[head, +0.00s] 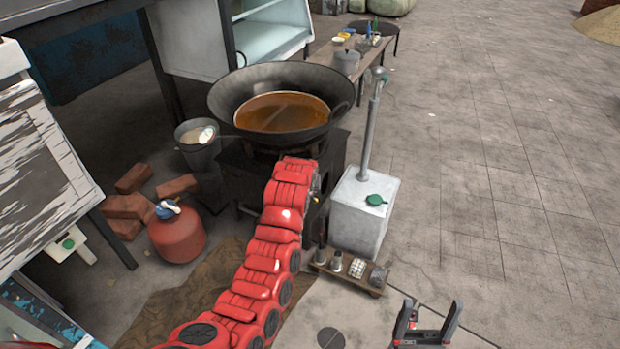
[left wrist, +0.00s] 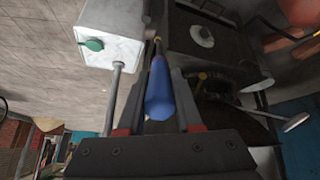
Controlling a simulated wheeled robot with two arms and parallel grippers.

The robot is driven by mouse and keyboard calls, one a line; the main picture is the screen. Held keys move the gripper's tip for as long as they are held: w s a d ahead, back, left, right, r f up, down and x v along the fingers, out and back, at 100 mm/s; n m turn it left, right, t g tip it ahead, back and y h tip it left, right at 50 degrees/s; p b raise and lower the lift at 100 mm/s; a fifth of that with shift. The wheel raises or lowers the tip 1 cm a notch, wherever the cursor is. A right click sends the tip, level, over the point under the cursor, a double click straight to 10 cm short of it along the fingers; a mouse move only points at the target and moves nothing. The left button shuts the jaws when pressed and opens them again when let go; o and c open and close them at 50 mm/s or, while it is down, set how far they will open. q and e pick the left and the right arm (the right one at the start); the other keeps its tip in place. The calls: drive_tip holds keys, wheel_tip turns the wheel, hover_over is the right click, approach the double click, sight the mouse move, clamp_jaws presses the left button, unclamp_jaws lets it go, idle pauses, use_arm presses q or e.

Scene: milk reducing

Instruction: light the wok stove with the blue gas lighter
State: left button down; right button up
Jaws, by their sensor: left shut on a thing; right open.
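The wok stove (head: 338,152) is a dark box under a large black wok (head: 228,97) of orange-brown liquid. In the left wrist view, a dark body (left wrist: 185,35), probably the stove, lies ahead. My left arm reaches to the stove's front, and its links hide most of the left gripper in the head view. In the left wrist view, my left gripper (left wrist: 158,78) is shut on the blue gas lighter (left wrist: 159,92), its thin tip pointing toward the dark body. I cannot tell whether it touches. No flame shows. My right gripper (head: 427,322) is open and empty at bottom right.
A white box (head: 358,213) with a green cap and metal pipe stands right of the stove. A low wooden shelf (head: 345,279) with small items sits before it. A red gas bottle (head: 177,235), bricks (head: 135,178) and a bucket (head: 198,155) stand left. The right floor is clear.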

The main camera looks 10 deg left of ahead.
use_arm(q)
drive_tip(key=s+a+f+n+t+y+b, duration=0.1)
drive_tip(key=s+a+f+t, duration=0.15)
drive_tip(key=s+f, duration=0.3)
drive_tip(key=s+a+f+t+b, duration=0.2)
drive_tip(key=s+a+f, duration=0.2)
drive_tip(key=s+f, duration=0.15)
drive_tip(key=s+a+r+t+b, duration=0.1)
drive_tip(key=s+a+t, duration=0.1)
drive_tip(key=s, duration=0.5)
drive_tip(key=s+a+r+t+b, duration=0.1)
drive_tip(key=s+a+t, duration=0.1)
drive_tip(key=s, duration=0.4)
drive_tip(key=r+b+x, duration=0.2)
drive_tip(key=b+x, duration=0.1)
drive_tip(key=x, duration=0.7)
drive_tip(key=w+r+b+x, duration=0.1)
drive_tip(key=r+b+x, duration=0.2)
drive_tip(key=x, duration=0.8)
drive_tip(key=shift+w+a+r+y, duration=0.2)
drive_tip(key=shift+w+a+y, duration=0.1)
drive_tip(key=shift+w+a, duration=0.1)
drive_tip(key=shift+w, duration=0.35)
